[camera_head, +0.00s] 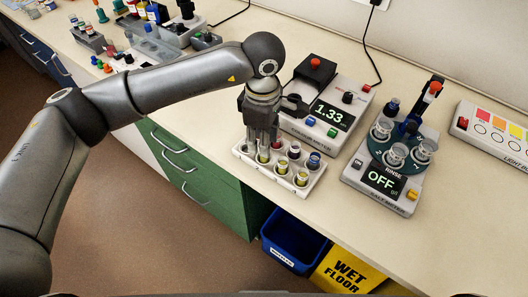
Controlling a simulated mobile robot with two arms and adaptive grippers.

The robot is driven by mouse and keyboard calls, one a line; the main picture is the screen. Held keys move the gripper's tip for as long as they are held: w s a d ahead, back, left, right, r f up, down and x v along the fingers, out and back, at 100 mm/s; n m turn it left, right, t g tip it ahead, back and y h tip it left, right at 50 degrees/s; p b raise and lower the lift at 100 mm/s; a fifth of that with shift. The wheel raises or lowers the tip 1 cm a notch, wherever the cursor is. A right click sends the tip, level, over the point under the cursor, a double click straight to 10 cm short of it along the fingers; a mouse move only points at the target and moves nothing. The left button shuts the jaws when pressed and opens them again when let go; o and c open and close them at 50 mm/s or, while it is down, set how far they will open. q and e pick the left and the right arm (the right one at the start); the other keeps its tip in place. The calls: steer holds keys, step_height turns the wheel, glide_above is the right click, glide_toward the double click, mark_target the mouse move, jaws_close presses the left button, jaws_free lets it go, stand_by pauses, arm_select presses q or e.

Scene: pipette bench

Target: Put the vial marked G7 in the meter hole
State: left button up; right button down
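A white rack (272,171) on the bench holds several small vials in rows, with yellow, red and blue tops or contents. The vial markings are too small to read, so I cannot tell which is G7. My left gripper (263,145) points down over the rack's back left part, its fingers among the vials there. I cannot tell whether it is shut on a vial. The meter (308,128), a grey box reading 1.33, stands just behind the rack, with a black block (314,72) at its back left. I cannot make out its hole. My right gripper is not in view.
Right of the meter stands a rotor machine (352,180) with clear cups, its display reading OFF. A light box (490,137) lies farther right. Bottles and trays (155,45) crowd the far left bench. A blue bin (290,240) and yellow wet-floor sign (347,272) stand below.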

arm_select(q)
step_height(320, 180, down, 4)
steer(key=shift+d+r+p, duration=0.15)
steer(key=shift+r+p, duration=0.1)
steer(key=shift+p, duration=0.6)
steer(key=shift+f, duration=0.45)
steer(key=shift+c, duration=0.2)
jaws_close()
steer(key=shift+r, duration=0.1)
